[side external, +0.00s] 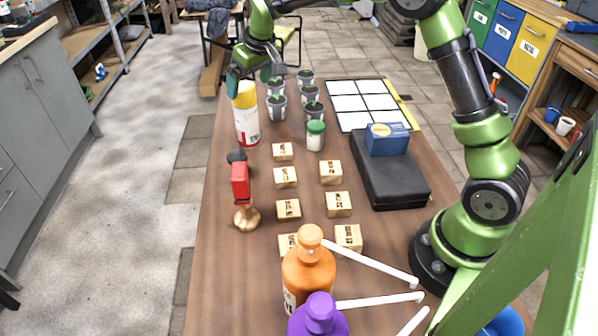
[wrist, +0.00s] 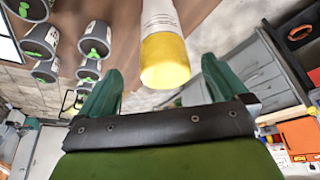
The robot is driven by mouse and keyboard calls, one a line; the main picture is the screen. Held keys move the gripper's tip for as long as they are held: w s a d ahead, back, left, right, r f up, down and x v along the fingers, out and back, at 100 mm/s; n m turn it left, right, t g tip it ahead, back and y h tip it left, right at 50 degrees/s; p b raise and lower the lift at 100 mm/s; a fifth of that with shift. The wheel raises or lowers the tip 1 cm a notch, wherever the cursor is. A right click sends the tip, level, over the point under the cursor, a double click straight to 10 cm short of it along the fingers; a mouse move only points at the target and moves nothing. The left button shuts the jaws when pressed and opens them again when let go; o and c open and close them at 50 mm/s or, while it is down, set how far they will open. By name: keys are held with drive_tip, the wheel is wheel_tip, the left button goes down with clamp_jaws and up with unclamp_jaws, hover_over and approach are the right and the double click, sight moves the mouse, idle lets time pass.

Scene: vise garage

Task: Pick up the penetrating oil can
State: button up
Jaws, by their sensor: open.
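A tall can with a yellow top, a white body and a red lower part (side external: 246,120), which looks like the penetrating oil can, stands upright near the left edge of the wooden table. My gripper (side external: 250,78) is open at the height of its top. In the wrist view the can (wrist: 163,55) shows its yellow end ahead of and between the two spread green fingers (wrist: 160,88). No contact is visible, and I cannot tell how far the can is from the fingers.
Several grey pots with green plants (side external: 277,105) stand just right of the can. A green-lidded white jar (side external: 315,136), wooden blocks (side external: 285,177) and a red-headed wooden stand (side external: 241,185) are nearer. A black case (side external: 390,185) lies at right; bottles (side external: 308,270) stand in front.

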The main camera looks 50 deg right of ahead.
sight(244, 98)
drive_tip(key=shift+a+x, duration=0.2)
drive_tip(key=shift+x, duration=2.95)
drive_tip(key=shift+c, duration=0.2)
drive_tip(key=shift+r, duration=0.1)
drive_tip(key=c, duration=1.7)
